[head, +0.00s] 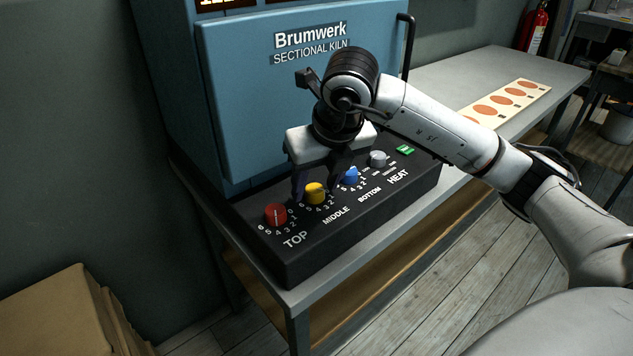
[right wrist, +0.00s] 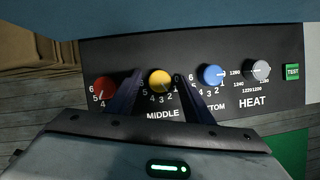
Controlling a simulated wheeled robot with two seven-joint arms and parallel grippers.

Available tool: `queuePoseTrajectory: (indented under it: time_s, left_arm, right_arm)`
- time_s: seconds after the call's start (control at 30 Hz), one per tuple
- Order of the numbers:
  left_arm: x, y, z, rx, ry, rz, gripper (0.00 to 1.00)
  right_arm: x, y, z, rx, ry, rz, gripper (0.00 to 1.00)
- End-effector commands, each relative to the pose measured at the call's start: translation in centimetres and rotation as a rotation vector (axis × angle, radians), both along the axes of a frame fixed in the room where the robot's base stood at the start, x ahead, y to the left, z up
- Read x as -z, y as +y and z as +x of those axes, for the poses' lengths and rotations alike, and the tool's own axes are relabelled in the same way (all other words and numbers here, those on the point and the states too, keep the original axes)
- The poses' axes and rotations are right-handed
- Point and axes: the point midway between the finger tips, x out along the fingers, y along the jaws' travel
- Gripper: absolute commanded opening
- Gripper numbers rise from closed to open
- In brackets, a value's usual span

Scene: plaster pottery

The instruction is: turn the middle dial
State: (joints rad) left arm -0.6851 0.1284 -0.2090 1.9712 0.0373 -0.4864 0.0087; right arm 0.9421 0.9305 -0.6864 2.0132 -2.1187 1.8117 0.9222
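The middle dial is a yellow knob (head: 315,193) on the black control panel (head: 350,222), above the word MIDDLE. It also shows in the right wrist view (right wrist: 160,80). My right gripper (head: 317,188) is open over the panel, with one finger on each side of the yellow knob. In the right wrist view its fingers (right wrist: 157,82) stand apart, one between the red and yellow knobs and one between the yellow and blue knobs. I see a gap between fingers and knob. Part of the number scale is hidden. My left gripper is not in view.
A red TOP knob (head: 276,214), a blue BOTTOM knob (head: 350,176), a grey HEAT knob (head: 378,158) and a green TEST button (head: 405,149) share the panel. The blue kiln (head: 240,100) stands behind. A cardboard box (head: 60,312) is at lower left.

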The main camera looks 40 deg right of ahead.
Motion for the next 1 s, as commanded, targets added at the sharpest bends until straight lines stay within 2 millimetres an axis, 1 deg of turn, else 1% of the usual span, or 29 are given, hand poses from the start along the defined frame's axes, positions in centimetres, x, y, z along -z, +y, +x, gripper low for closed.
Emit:
queuePoseTrajectory:
  time_s: [0.17,0.27,0.37,0.5,0.7,0.83,1.0]
  left_arm:
    - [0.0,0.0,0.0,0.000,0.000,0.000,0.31]
    - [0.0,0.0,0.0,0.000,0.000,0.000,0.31]
    - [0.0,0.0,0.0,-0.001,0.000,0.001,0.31]
    - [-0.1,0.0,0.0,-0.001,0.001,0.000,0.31]
    - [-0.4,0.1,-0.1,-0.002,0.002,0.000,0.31]
    - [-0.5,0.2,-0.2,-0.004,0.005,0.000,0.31]
    - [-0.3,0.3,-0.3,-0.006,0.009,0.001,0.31]
  right_arm:
    - [0.0,0.0,0.0,0.000,0.000,0.000,0.47]
    - [-0.6,0.0,-0.2,0.000,-0.002,0.000,0.47]
    - [-2.0,0.1,-0.7,-0.001,-0.004,0.000,0.47]
    - [-4.6,0.3,-1.7,-0.001,-0.006,0.000,0.47]
    - [-8.1,0.5,-3.1,-0.001,-0.005,-0.001,0.47]
    - [-9.2,0.6,-3.7,-0.001,-0.003,-0.002,0.47]
    - [-9.6,0.7,-3.9,-0.001,0.000,0.000,0.47]
